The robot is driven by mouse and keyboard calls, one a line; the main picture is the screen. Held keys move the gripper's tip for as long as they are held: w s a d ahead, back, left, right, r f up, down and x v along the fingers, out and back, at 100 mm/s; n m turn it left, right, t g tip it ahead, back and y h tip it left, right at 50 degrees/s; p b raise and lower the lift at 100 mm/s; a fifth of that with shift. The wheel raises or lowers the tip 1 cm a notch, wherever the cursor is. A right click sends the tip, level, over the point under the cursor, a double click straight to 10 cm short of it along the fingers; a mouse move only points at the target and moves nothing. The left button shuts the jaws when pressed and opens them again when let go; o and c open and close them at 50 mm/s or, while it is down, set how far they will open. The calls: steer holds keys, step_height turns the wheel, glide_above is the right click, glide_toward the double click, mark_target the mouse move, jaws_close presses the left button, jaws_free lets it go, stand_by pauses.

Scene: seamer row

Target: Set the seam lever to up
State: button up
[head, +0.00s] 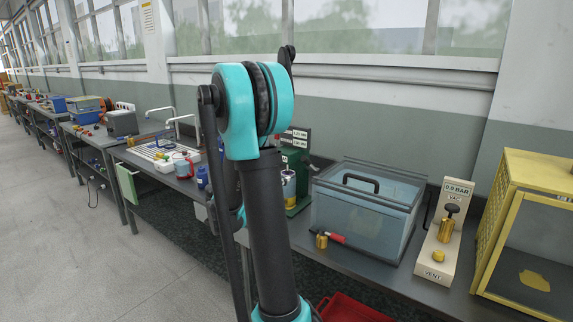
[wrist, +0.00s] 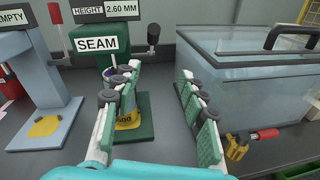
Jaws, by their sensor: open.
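The green seamer (wrist: 88,38) stands ahead in the wrist view, with a SEAM label and a height sign reading 2.60 MM. The seam lever (wrist: 153,33) is at its right side, a black grip above a thin grey rod; its exact setting is hard to tell. A yellow-labelled can (wrist: 128,117) sits on the seamer's base, partly hidden by my left finger. My gripper (wrist: 158,80) is open and empty, its fingers pointing toward the seamer, below the lever in the picture. In the head view the seamer (head: 297,160) is partly hidden behind my arm.
A clear-walled tank (head: 365,205) with a lidded handle stands right of the seamer, with a red-handled brass valve (head: 334,238) in front. Further right are a vacuum gauge stand (head: 445,235) and a yellow cage (head: 525,190). A grey-blue press (wrist: 30,80) stands left of the seamer.

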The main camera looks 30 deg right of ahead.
mark_target(306, 161)
steer(key=shift+n+h, duration=0.3)
steer(key=shift+n, duration=0.2)
steer(key=x, duration=0.5)
steer(key=w+x, duration=0.1)
steer(key=x, duration=0.5)
steer(key=r+x, duration=0.1)
steer(key=x, duration=0.5)
steer(key=shift+w+a, duration=0.25)
jaws_close()
